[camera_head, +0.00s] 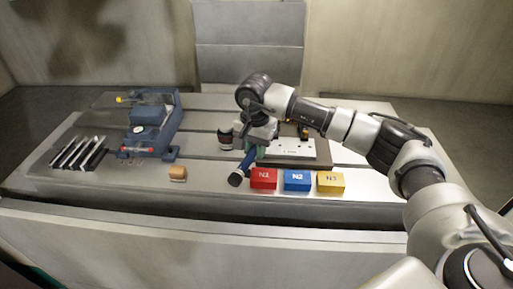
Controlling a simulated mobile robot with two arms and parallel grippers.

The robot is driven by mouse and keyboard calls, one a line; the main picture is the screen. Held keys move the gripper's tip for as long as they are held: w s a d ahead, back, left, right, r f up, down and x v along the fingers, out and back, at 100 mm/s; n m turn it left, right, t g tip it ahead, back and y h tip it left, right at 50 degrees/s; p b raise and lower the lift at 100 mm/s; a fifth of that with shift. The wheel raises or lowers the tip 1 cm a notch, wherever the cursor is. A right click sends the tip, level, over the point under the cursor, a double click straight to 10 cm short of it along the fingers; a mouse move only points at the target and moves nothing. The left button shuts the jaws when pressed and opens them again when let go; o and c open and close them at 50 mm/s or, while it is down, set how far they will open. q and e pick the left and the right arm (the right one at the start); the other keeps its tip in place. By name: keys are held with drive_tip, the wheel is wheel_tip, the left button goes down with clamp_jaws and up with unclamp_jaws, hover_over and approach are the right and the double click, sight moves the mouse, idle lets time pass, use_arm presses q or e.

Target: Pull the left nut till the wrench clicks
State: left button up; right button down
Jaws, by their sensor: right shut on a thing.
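My right arm reaches in from the right, and my right gripper (256,138) is shut on a wrench (246,163) with a blue shaft and a black end. The wrench slants down and left toward the front of the table. It is at the left end of a light mould base plate (292,149) on a dark base. The left nut and the wrench's head are hidden behind my gripper, so I cannot tell how they meet. Small dark spots show on the plate. My left gripper is not in view.
Red (263,179), blue (297,180) and yellow (330,182) blocks stand in front of the plate. A small brown block (178,173), a blue vise (152,125) and a rack of bars (78,153) are at left. The slotted table (110,185) has bare room at its front left.

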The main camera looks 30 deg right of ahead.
drive_tip(key=shift+a+f, duration=0.1)
drive_tip(key=shift+f, duration=0.15)
drive_tip(key=shift+w+a+m, duration=0.2)
drive_tip(key=shift+w+m, duration=0.05)
drive_tip(key=shift+m, duration=0.05)
drive_tip(key=shift+w+a, duration=0.1)
drive_tip(key=shift+w, duration=0.05)
drive_tip(key=shift+s+d+f+b, duration=0.1)
drive_tip(key=shift+s+d+b, duration=0.15)
drive_tip(key=shift+s+b, duration=0.15)
drive_tip(key=shift+s, duration=0.1)
drive_tip(key=shift+n, duration=0.4)
drive_tip(key=shift+r, duration=0.2)
